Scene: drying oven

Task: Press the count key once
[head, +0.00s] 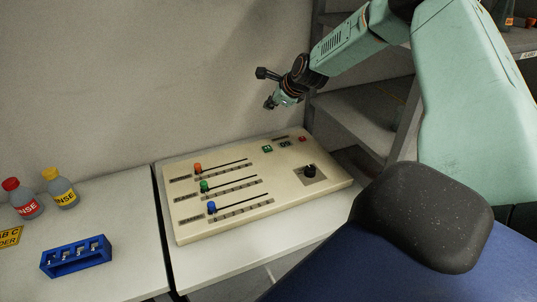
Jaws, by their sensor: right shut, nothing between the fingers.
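A cream control panel (232,222) lies on the white table. My right gripper (269,103) is shut and empty, in the air above the back edge of the panel, apart from the keys. My left gripper is not in view.
The panel also has orange (198,167), green (204,186) and blue (212,207) sliders and a black knob (309,171). A blue rack (76,258) and red-capped (22,198) and yellow-capped (61,188) bottles stand left. Grey shelves (362,120) rise behind at right.

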